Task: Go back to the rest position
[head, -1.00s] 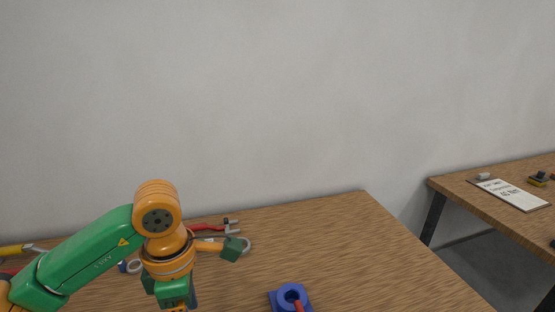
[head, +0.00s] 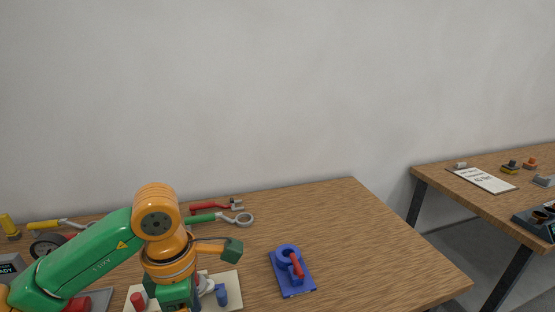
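My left arm, green and orange, comes in from the left over the wooden table (head: 335,215). My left gripper (head: 177,299) points down at the bottom edge of the head view, above a cream board (head: 228,279). Its fingertips are cut off or hidden, so I cannot tell whether it is open or holds anything. My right gripper is not in view. A blue valve fixture (head: 291,273) with a ring and a red handle stands to the right of the gripper, apart from it.
A red knob (head: 138,301) and a blue part (head: 221,295) are on the board. A red wrench (head: 214,207) and a green-handled ring tool (head: 220,219) lie behind the arm. A second table (head: 455,195) holds a clipboard (head: 483,180). The first table's right side is clear.

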